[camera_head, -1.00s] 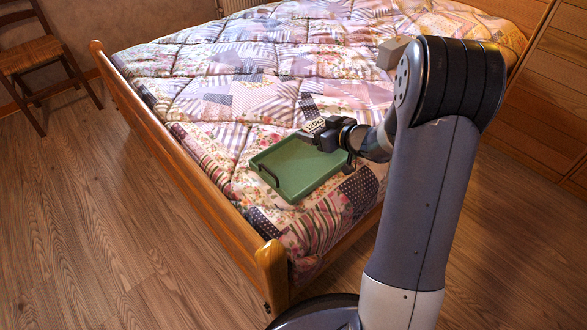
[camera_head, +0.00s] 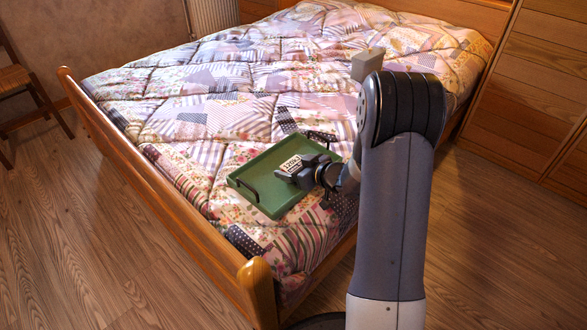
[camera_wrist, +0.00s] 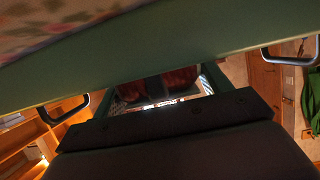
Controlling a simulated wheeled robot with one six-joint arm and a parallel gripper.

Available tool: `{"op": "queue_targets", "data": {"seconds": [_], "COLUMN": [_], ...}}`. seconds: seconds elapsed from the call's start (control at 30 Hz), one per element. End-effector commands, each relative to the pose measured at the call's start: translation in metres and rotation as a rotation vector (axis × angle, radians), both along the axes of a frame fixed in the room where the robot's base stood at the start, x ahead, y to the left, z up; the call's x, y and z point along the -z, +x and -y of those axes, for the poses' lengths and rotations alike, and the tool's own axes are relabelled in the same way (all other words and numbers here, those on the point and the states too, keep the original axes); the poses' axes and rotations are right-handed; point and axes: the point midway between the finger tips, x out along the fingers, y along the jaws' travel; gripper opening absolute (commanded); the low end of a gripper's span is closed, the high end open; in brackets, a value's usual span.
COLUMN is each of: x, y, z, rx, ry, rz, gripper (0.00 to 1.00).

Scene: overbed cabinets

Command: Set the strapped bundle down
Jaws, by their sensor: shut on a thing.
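My gripper (camera_head: 290,172) is over the right half of a green tray (camera_head: 254,199) on the bed. In the wrist view a reddish-brown bundle (camera_wrist: 180,80) with a dark strap across it shows at my gripper, and the gripper is shut on it. Dark gripper housing covers its lower part. In the head view the bundle is mostly hidden by the gripper; a pale patch with dark markings (camera_head: 291,166) shows there. I cannot tell whether the bundle touches the tray floor.
The tray has a dark handle (camera_head: 249,191) at its near left end and another (camera_head: 321,136) at its far end. It lies on a patchwork quilt (camera_head: 215,115). A wooden footboard (camera_head: 165,188) edges the bed. The tray's left half is clear.

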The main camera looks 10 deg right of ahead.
Motion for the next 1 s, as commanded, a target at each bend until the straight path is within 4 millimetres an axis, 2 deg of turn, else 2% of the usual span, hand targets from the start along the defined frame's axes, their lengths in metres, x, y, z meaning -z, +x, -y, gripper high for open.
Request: {"op": "queue_targets", "data": {"seconds": [0.17, 0.2, 0.43, 0.77, 1.0], "x": [0.004, 0.003, 0.003, -0.003, -0.022], "y": [0.000, 0.000, 0.000, -0.002, -0.035], "z": [0.000, 0.000, 0.000, 0.002, 0.025], "rx": [0.000, 0.000, 0.000, 0.001, 0.005], "ry": [0.000, 0.000, -0.001, 0.000, -0.001], "rz": [0.000, 0.000, -0.001, 0.000, -0.001], "gripper": [0.48, 0.76, 0.94, 0.94, 0.94]}}
